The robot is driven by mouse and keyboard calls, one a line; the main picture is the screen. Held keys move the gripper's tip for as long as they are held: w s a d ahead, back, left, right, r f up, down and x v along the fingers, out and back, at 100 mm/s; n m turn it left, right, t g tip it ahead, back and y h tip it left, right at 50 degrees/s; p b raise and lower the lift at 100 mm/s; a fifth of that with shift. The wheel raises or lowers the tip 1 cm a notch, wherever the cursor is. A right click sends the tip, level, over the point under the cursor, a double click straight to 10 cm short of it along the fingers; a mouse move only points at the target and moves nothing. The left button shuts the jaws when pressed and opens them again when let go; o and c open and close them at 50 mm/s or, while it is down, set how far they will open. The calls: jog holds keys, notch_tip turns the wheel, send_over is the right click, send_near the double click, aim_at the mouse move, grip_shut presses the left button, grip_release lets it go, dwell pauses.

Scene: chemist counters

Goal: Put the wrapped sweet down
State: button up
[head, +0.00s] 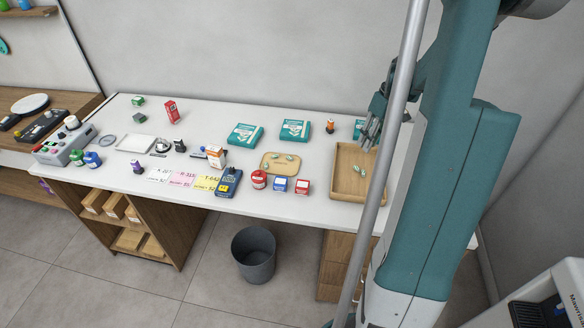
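My gripper (371,138) is above the back part of the wooden tray (342,191), partly hidden by my arm. Its fingers are small and dark here. I cannot tell whether they are open or shut, or whether a sweet is between them. Small pale-green pieces that look like wrapped sweets (362,170) lie in the tray, below the gripper. Several similar small pieces (289,157) lie on a light wooden board (268,169) left of the tray.
Red, blue and red-white small containers (281,184) stand in front of the board. Teal-white boxes (295,130) lie behind it. An orange bottle (330,127) stands behind the tray. A grey bin (254,253) is on the floor. The white counter (230,115) has clear room at the back.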

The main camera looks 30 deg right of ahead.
jog(key=w+a+r+t+h, duration=0.1)
jog(key=a+r, duration=0.6)
jog(key=a, duration=0.6)
jog(key=w+a+r+t+h, duration=0.15)
jog(key=a+r, duration=0.45)
jog(key=a, duration=0.7)
jog(key=s+a+r+t, duration=0.1)
jog(key=s+a, duration=0.3)
jog(key=a, duration=0.4)
jog(key=s+a+r+t, duration=0.1)
jog(key=s+a, duration=0.2)
jog(key=a, duration=0.5)
jog(key=s+a+r+t, duration=0.1)
jog(key=s+a, duration=0.3)
jog(key=a, duration=0.5)
jog(key=shift+s+t, duration=0.35)
jog(key=shift+a+y, duration=0.1)
jog(key=shift+y, duration=0.15)
jog(key=c, duration=0.3)
